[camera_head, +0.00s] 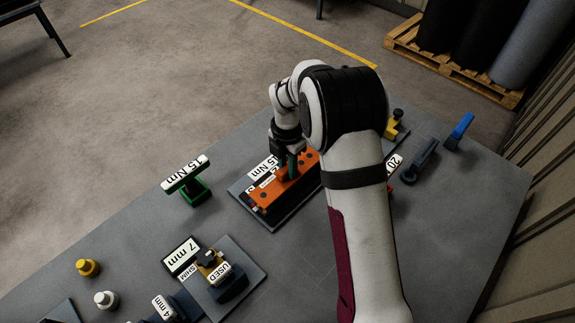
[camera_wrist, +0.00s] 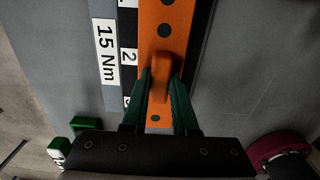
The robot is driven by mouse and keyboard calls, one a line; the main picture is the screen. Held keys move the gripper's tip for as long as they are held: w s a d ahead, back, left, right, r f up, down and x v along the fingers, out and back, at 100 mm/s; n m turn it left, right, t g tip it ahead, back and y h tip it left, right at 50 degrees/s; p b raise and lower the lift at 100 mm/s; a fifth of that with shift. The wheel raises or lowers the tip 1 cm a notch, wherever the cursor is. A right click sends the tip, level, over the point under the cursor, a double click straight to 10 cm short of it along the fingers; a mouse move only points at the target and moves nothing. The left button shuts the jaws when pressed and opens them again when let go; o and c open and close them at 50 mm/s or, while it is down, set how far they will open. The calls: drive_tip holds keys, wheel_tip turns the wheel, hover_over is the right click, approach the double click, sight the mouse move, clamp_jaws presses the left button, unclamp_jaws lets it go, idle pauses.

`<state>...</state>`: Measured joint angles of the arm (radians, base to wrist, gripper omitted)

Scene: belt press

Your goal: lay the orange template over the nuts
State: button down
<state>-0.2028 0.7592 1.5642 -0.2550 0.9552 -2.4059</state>
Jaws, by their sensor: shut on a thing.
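The orange template (camera_head: 266,196) is a long plate with a row of dark holes and a raised handle; it also shows in the wrist view (camera_wrist: 152,120). My gripper (camera_head: 292,166) is shut on the template's handle, with its green fingers on either side of it in the wrist view (camera_wrist: 160,88). The template lies flat along the dark base plate (camera_head: 239,188), beside its 15 Nm label (camera_wrist: 107,52). I cannot tell whether it rests fully or hangs slightly above. No nuts show; anything under the template is hidden.
A green stand with a 15 Nm sign (camera_head: 187,176) is left of the base plate. A fixture labelled USED (camera_head: 220,273) and a 7 mm sign (camera_head: 180,254) are nearer. Dark and blue-handled tools (camera_head: 459,131) stand at right. The grey table (camera_head: 130,225) has free room left.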

sight(287, 167)
drive_tip(key=c, duration=0.7)
unclamp_jaws()
wheel_tip(287, 167, up, 12)
drive_tip(key=s+d+r+m, duration=0.3)
drive_tip(key=s+r+m, duration=0.3)
drive_tip(key=s+m, duration=0.4)
drive_tip(key=s+d+m, duration=0.1)
drive_tip(key=s+m, duration=0.6)
drive_tip(key=s+f+m+y, duration=0.1)
drive_tip(key=s+m, duration=0.6)
drive_tip(key=m, duration=0.1)
drive_tip(key=s+d+f+m, duration=0.1)
drive_tip(key=s+m, duration=0.6)
drive_tip(key=shift+s+d+f+m+y, duration=0.2)
drive_tip(key=shift+s+d+m+y, duration=0.1)
drive_tip(key=shift+d+y, duration=0.1)
